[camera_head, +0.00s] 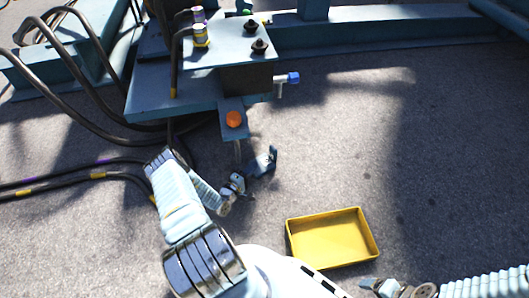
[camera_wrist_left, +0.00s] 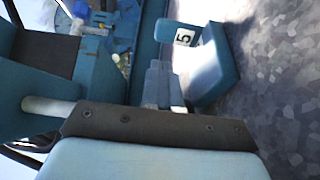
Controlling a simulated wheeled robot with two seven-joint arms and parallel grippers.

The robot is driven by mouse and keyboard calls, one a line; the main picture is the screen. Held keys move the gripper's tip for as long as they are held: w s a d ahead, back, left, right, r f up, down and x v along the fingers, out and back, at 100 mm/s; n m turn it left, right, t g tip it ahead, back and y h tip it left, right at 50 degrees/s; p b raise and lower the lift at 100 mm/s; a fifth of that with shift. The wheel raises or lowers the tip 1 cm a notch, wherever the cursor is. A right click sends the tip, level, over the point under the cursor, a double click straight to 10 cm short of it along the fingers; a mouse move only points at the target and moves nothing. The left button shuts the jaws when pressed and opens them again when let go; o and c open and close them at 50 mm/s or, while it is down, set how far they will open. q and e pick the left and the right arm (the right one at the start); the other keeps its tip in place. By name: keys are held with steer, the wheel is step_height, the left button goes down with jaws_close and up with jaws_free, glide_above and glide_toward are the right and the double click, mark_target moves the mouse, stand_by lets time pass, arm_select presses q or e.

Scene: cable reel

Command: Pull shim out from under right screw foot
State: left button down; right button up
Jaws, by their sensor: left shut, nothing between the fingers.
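A small blue piece with an upright tab (camera_head: 272,156), which looks like the shim, is on the ground below the frame's orange-capped corner (camera_head: 233,119). In the left wrist view the blue piece (camera_wrist_left: 213,66) carries a tab marked "5" (camera_wrist_left: 185,37). A thin post, likely the right screw foot (camera_head: 237,152), comes down from that corner; its bottom is hidden, so I cannot tell whether the shim is under it. My left gripper (camera_head: 246,180) is shut and empty, close beside the blue piece. Its fingers (camera_wrist_left: 163,85) show in the wrist view. My right gripper (camera_head: 376,286) is low at the right, its fingers unclear.
An empty yellow tray (camera_head: 333,238) is on the ground to the right. The blue steel frame (camera_head: 250,82) with a blue-handled valve (camera_head: 290,78) stands above. Black cables (camera_head: 75,172) lie at the left. The ground on the right is clear.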

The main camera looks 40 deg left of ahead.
mark_target(270, 147)
arm_select(q)
steer(key=w, duration=0.2)
steer(key=w+b, duration=0.1)
steer(key=w, duration=0.2)
steer(key=w+b, duration=0.1)
steer(key=w, duration=0.2)
steer(key=shift+w+a+f, duration=0.1)
steer(key=shift+w+a, duration=0.05)
steer(key=shift+a, duration=0.15)
steer(key=shift+w, duration=0.6)
steer(key=w+d, duration=0.4)
steer(key=w, duration=0.1)
steer(key=shift+w+d, duration=0.25)
steer(key=shift+d, duration=0.1)
